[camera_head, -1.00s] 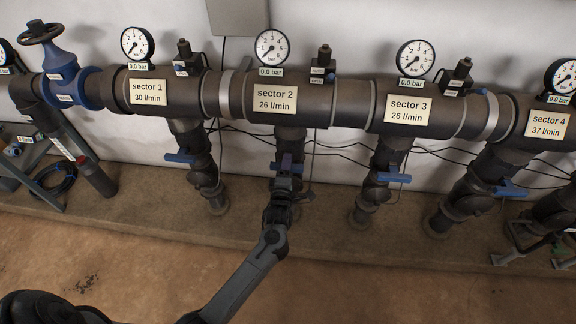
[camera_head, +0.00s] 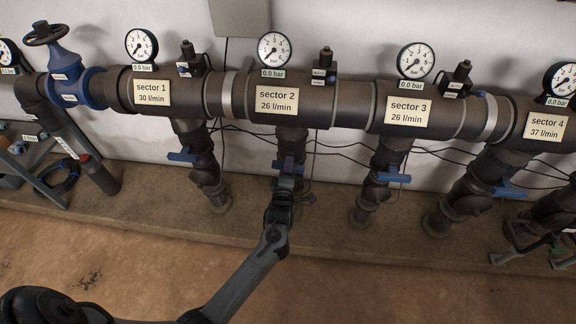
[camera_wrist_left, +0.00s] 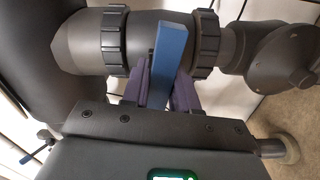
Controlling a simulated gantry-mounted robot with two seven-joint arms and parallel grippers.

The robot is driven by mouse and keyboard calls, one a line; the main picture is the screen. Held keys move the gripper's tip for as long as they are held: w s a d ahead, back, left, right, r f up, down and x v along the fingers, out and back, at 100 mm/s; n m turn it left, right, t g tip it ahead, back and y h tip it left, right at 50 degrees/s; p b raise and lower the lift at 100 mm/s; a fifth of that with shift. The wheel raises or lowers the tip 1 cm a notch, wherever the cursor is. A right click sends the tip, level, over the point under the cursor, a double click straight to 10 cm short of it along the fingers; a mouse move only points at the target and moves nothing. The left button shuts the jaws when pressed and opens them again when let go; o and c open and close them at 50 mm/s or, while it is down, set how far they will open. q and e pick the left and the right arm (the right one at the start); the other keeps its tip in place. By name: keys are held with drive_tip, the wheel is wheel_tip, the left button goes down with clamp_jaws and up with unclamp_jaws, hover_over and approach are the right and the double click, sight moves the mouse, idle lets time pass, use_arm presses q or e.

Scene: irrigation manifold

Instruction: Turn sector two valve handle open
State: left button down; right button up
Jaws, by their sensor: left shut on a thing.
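The sector 2 valve handle is a blue bar (camera_wrist_left: 169,58) on a dark pipe with ribbed union nuts. It also shows, partly covered by my gripper, below the sector 2 label in the head view (camera_head: 290,162). My left gripper (camera_wrist_left: 163,88) is shut on this handle, with one finger on each side of it. In the head view my left gripper (camera_head: 287,178) reaches up from below to the sector 2 drop pipe. The sector 2 label (camera_head: 277,100) reads 26 l/min and its gauge (camera_head: 274,49) sits above a 0.0 bar tag. My right gripper is not in view.
Blue handles of sector 1 (camera_head: 184,157), sector 3 (camera_head: 394,176) and sector 4 (camera_head: 508,190) sit on neighbouring drop pipes. A large blue valve (camera_head: 62,72) with a handwheel stands at left. Thin cables hang along the wall. The floor in front is clear.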

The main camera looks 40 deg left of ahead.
use_arm(q)
drive_tip(key=m+p, duration=0.2)
drive_tip(key=m, duration=0.1)
drive_tip(key=shift+r+m+p, duration=0.1)
drive_tip(key=shift+m+p, duration=0.2)
drive_tip(key=shift+p, duration=0.05)
drive_tip(key=m+p, duration=0.2)
drive_tip(key=m, duration=0.2)
drive_tip(key=shift+p, duration=0.35)
drive_tip(key=m+p, duration=0.2)
drive_tip(key=m, duration=0.2)
drive_tip(key=shift+m, duration=0.4)
drive_tip(key=shift+f+m+p, duration=0.15)
drive_tip(key=shift+m+p, duration=0.15)
drive_tip(key=shift+m, duration=0.65)
drive_tip(key=shift+f+m+p, duration=0.1)
drive_tip(key=shift+m+p, duration=0.2)
drive_tip(key=shift+m, duration=0.65)
drive_tip(key=c, duration=1.3)
unclamp_jaws()
drive_tip(key=o, duration=0.3)
drive_tip(key=shift+w+r, duration=0.1)
drive_tip(key=shift+o, duration=0.2)
